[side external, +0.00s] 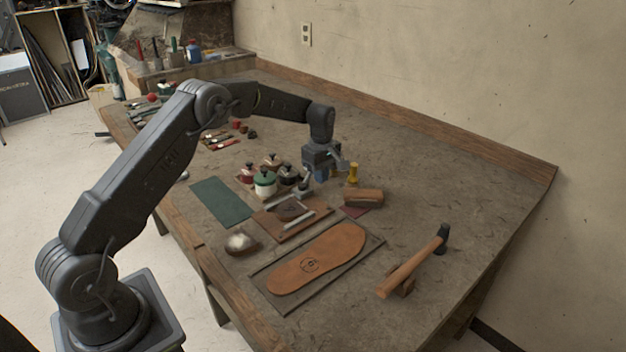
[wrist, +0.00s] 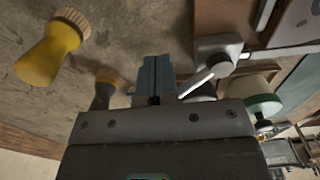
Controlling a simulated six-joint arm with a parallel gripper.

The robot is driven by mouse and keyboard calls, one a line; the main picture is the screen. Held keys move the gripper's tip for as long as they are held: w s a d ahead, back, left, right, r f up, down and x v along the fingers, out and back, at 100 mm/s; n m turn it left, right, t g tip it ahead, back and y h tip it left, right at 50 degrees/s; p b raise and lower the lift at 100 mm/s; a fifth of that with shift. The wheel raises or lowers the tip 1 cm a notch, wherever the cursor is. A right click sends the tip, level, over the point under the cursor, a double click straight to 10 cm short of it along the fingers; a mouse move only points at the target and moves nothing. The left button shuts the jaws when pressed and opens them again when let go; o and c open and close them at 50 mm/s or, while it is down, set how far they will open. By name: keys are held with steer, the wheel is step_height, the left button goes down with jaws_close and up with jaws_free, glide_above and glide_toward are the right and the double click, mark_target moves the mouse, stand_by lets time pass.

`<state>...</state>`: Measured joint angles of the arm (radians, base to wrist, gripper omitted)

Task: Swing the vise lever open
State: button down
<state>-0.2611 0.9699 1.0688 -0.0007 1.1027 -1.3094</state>
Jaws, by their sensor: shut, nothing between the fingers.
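My gripper (side external: 321,176) points down over the middle of the bench, just behind the brown wooden board (side external: 268,226). In the wrist view its blue-grey fingers (wrist: 154,68) are together with nothing between them. A grey metal block that looks like the vise (wrist: 218,48) sits at the board's edge, right of the fingers. A thin bright rod, apparently the lever (wrist: 197,84), slants from the block down toward the fingers. The rod's end is close beside the fingers; I cannot tell if they touch. In the side view my gripper partly hides this area.
A yellow-handled brush (wrist: 50,54) stands left of the fingers. Several lidded pots, one green (side external: 264,183), stand near the board. A wooden block (side external: 363,197), a leather sole (side external: 318,258) and a hammer (side external: 412,265) lie nearer the front. The bench's back right is clear.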

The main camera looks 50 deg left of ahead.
steer(key=shift+a, duration=0.1)
steer(key=shift+s+a, duration=0.35)
steer(key=shift+a, duration=0.35)
steer(key=shift+d, duration=0.1)
steer(key=shift+d, duration=0.55)
stand_by(0.3)
step_height(320, 180, up, 6)
stand_by(0.7)
steer(key=shift+d, duration=0.15)
